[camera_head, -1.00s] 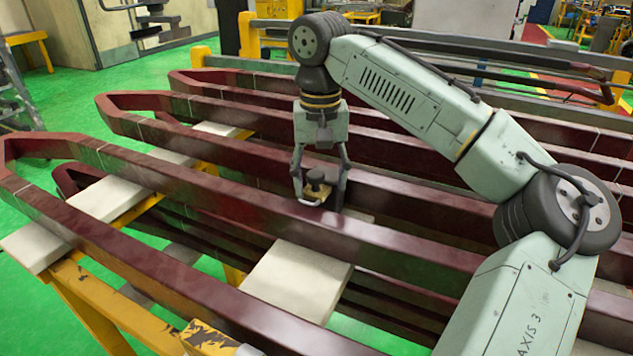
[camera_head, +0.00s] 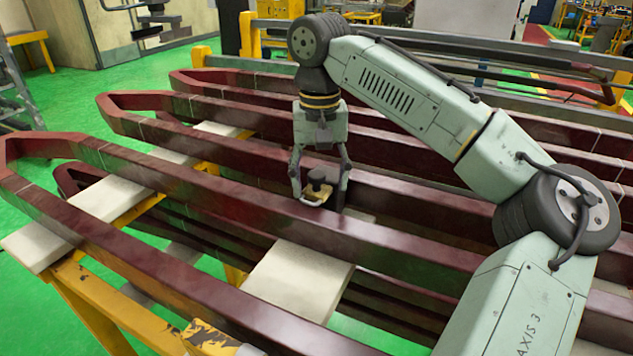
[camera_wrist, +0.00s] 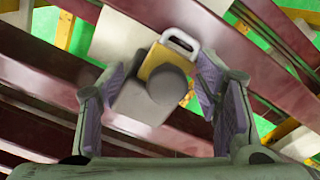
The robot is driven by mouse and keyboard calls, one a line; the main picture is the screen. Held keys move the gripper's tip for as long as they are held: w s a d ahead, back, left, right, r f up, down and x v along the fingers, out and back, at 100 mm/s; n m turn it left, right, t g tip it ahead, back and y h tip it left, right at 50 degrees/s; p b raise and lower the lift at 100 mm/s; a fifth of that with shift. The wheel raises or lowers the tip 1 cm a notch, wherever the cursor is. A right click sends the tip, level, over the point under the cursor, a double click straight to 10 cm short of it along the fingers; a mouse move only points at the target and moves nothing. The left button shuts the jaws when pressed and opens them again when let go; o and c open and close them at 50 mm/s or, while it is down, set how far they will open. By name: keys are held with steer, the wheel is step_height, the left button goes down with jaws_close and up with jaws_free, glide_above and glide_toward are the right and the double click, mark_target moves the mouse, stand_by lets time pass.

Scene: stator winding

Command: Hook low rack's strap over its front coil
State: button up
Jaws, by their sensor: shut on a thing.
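My gripper (camera_head: 320,190) points down among the dark red coil bars and is shut on a small strap piece. In the head view this piece has a dark round knob (camera_head: 317,178), a tan body and a pale loop (camera_head: 313,202) at its front. The wrist view shows the knob (camera_wrist: 166,86), tan plate (camera_wrist: 160,62) and white loop (camera_wrist: 181,42) between my purple finger pads. The loop is beside the long front coil (camera_head: 200,200); I cannot tell whether it touches. The yellow low rack (camera_head: 90,310) carries the front coil on pale pads (camera_head: 300,280).
Further dark red coils (camera_head: 240,105) run parallel behind my gripper, with narrow gaps between bars. Lower bars lie beneath. A yellow post and grey rails (camera_head: 275,35) stand at the back.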

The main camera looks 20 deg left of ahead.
steer(key=shift+s+a+f, duration=0.2)
steer(key=shift+s+a, duration=0.1)
steer(key=shift+a, duration=0.15)
steer(key=shift+s, duration=0.25)
steer(key=shift+s+a, duration=0.15)
steer(key=shift+s, duration=0.1)
steer(key=shift+c, duration=1.3)
steer(key=shift+s+a+r, duration=0.1)
steer(key=shift+s, duration=0.25)
steer(key=shift+c, duration=0.4)
steer(key=s+a, duration=0.3)
steer(key=s, duration=1.4)
steer(key=shift+s+r, duration=0.2)
steer(key=shift+a, duration=0.1)
